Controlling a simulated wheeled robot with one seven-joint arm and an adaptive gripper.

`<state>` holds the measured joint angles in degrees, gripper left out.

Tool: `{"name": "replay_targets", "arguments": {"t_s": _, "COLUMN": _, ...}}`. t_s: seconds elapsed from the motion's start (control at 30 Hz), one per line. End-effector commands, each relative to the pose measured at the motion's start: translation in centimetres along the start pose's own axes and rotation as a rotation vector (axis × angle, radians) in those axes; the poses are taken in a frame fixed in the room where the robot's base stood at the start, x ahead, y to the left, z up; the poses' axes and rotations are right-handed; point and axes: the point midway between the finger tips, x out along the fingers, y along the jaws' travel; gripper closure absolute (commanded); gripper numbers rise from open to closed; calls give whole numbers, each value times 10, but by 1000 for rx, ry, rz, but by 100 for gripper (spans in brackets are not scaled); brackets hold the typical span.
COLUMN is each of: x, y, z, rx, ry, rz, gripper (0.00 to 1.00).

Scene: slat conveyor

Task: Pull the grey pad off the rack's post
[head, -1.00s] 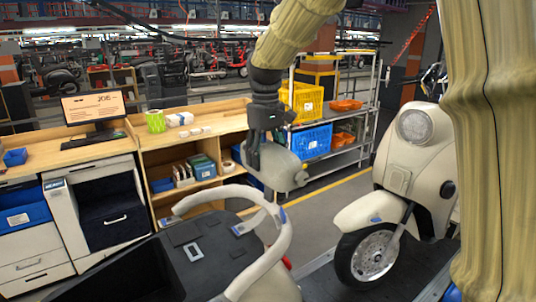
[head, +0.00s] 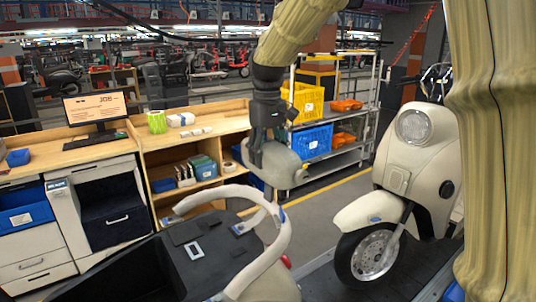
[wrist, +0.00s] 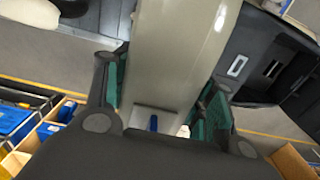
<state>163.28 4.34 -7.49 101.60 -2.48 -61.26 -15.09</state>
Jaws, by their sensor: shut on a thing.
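The grey pad (head: 280,163) is a smooth, pale grey-beige rounded panel near the middle of the head view. My gripper (head: 254,158) comes down from above and is shut on it. In the wrist view the pad (wrist: 183,45) runs between the two green-lined fingers of my gripper (wrist: 163,88). A small metal plate with a blue piece (wrist: 153,122) shows at its near end. The pad's lower end is partly behind a curved cream tube (head: 280,235), and I cannot tell whether it still touches a post.
A cream scooter (head: 412,165) stands at the right. Behind are a wooden workbench (head: 165,142) with shelves and a metal rack (head: 345,157) with yellow, blue and orange bins. A dark panel (head: 130,272) lies front left. Open floor shows between the rack and scooter.

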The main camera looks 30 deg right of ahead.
Motion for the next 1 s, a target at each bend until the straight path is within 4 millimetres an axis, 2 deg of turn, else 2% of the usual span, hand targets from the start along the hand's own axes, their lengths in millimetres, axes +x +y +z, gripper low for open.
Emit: {"name": "replay_targets", "arguments": {"t_s": 1.0, "x": -20, "y": 2, "z": 0, "rx": 0, "ry": 0, "rz": 0, "gripper": 68}}
